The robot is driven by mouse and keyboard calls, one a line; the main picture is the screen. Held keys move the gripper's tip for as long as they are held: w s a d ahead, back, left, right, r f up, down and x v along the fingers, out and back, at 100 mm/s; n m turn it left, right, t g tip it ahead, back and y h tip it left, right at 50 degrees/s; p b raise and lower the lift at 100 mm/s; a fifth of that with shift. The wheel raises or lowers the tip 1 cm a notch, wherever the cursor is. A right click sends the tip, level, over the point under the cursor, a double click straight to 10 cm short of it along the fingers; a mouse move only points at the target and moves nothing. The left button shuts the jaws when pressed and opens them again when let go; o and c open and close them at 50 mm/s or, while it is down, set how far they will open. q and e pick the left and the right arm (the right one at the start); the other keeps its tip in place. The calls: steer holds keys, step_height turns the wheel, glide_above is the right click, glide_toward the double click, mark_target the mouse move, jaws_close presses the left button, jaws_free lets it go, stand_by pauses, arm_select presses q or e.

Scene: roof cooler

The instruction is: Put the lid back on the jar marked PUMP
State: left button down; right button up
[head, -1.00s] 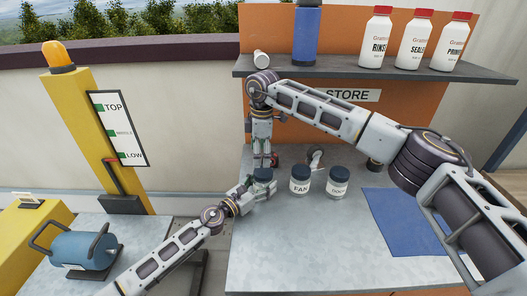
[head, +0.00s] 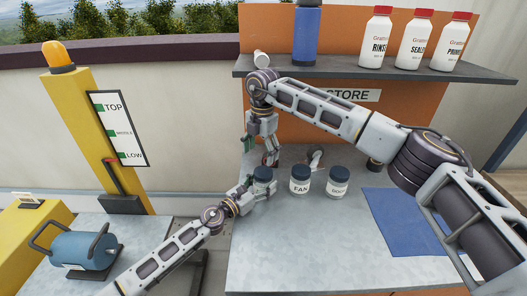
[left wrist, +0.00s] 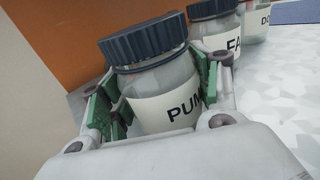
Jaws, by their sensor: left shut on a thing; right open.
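The jar marked PUMP (left wrist: 160,95) is clear with a white label and stands on the bench; it also shows in the head view (head: 263,187). A dark ribbed lid (left wrist: 145,38) sits on its mouth; in the wrist view the lid looks seated, but I cannot tell how tight it is. My left gripper (left wrist: 155,105) is shut around the jar's body, its green pads on both sides. My right gripper (head: 260,146) is open and empty, pointing down above and just behind the lid, apart from it.
The FAN jar (head: 300,180) and another lidded jar (head: 337,182) stand to the right. A blue mat (head: 400,222) lies further right. Several white bottles (head: 416,40) and a blue cylinder (head: 306,35) stand on the shelf (head: 350,80). The bench front (head: 300,250) is clear.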

steer(key=n, duration=0.4)
steer(key=shift+r+n, duration=0.1)
steer(key=shift+n, duration=0.2)
steer(key=n, duration=0.4)
steer(key=shift+d+n, duration=0.15)
steer(key=shift+n, duration=0.15)
steer(key=n, duration=0.4)
steer(key=shift+d+n, duration=0.1)
steer(key=shift+n, duration=0.2)
steer(key=n, duration=0.3)
steer(key=shift+n, duration=0.3)
steer(key=n, duration=0.4)
steer(key=shift+d+n, duration=0.15)
steer(key=shift+n, duration=0.15)
steer(key=n, duration=0.3)
steer(key=shift+n, duration=0.4)
steer(key=n, duration=0.4)
steer(key=shift+n, duration=0.3)
steer(key=n, duration=0.4)
